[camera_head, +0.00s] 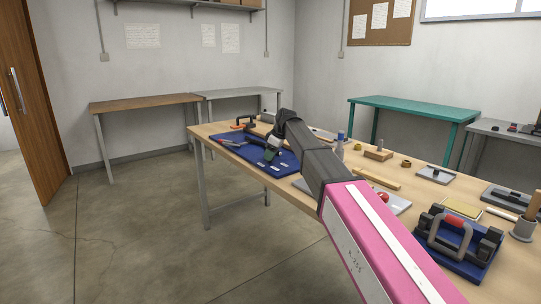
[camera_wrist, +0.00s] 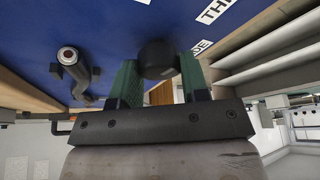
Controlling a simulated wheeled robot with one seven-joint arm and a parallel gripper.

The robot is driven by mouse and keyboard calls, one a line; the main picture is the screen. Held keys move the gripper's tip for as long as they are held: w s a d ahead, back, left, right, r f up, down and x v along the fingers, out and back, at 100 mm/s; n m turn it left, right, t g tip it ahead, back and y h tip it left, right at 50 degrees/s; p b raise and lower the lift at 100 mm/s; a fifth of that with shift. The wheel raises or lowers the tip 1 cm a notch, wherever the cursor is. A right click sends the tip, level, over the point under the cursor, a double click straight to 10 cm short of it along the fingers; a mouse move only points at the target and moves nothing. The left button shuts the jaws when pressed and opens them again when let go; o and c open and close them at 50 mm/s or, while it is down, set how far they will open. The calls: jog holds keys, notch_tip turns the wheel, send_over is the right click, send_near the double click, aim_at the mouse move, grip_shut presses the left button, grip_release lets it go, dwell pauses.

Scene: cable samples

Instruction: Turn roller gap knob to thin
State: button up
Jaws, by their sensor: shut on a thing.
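The roller gap knob (camera_wrist: 157,57) is a round dark knob on a blue panel (camera_wrist: 110,22) in the wrist view. My gripper (camera_wrist: 159,68) has its two green fingers on either side of the knob, shut on it. White labels lie beside the knob; one shows "THI" (camera_wrist: 216,10) and another ends in "DE" (camera_wrist: 200,47), both partly cut off. In the head view my gripper (camera_head: 270,153) points down at the blue panel (camera_head: 240,154) on the wooden table. There the knob is hidden behind my gripper.
A metal crank-like part (camera_wrist: 75,68) stands on the panel left of my gripper in the wrist view. In the head view, a blue-based device with a red grip (camera_head: 455,222) and several small items crowd the table's right part. Floor is clear to the left.

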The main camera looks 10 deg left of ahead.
jog(key=n+g, duration=0.1)
jog(key=n, duration=0.3)
jog(key=shift+w+g, duration=0.15)
jog(key=shift+g, duration=0.25)
jog(key=shift+n+g+h, duration=0.4)
jog(key=shift+n+g, duration=0.2)
jog(key=shift+n, duration=1.2)
jog(key=o, duration=0.9)
jog(key=shift+r, duration=0.1)
jog(key=v, duration=1)
jog(key=shift+r, duration=0.3)
